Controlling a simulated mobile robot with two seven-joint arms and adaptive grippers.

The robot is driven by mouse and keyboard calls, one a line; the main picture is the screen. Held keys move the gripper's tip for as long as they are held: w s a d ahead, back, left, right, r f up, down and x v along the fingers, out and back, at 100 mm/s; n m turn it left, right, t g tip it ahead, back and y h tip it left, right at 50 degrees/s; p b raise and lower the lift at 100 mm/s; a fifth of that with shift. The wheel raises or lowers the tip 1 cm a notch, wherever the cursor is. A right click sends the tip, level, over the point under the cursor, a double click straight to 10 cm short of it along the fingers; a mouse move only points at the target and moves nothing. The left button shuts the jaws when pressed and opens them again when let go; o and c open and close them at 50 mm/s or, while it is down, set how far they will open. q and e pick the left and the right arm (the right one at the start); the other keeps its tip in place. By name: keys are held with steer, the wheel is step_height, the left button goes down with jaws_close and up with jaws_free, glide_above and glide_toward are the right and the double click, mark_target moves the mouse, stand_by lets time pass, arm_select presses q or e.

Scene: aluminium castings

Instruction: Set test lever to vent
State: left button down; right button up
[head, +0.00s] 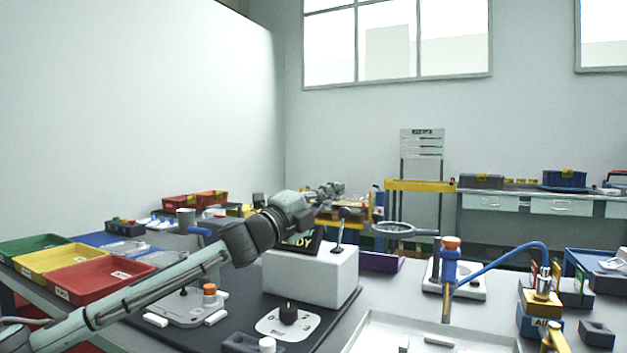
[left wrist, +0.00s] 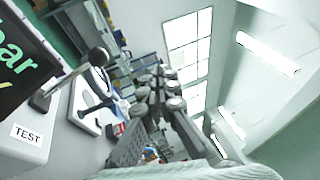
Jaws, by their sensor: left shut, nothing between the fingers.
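The test lever (head: 339,232) is a thin metal rod with a black ball knob on top of a pale grey box (head: 318,274). It stands nearly upright in the head view, leaning slightly right. In the left wrist view the lever (left wrist: 70,78) rises beside a label reading TEST (left wrist: 27,135) and a dark display (left wrist: 18,58) with green text. No vent marking is readable. My left gripper (head: 334,189) is shut and empty, above and behind the knob in the head view. In the left wrist view its fingers (left wrist: 165,80) are right of the knob, apart from it.
My left arm crosses over a plate with an orange-capped part (head: 210,292) and partly hides the display. Red (head: 97,280), yellow and green trays stand at left. A black knob (head: 288,312) is in front of the box. A ring stand (head: 402,229) and blue hose (head: 500,257) are to the right.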

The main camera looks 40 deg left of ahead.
arm_select(q)
steer(key=s+r, duration=0.3)
steer(key=s, duration=0.2)
steer(key=shift+s+a+r+b, duration=0.25)
steer(key=shift+s+r+b, duration=0.1)
steer(key=shift+b, duration=0.1)
arm_select(e)
steer(key=shift+w+r, duration=0.2)
steer(key=shift+r, duration=1.2)
steer(key=shift+s, duration=0.1)
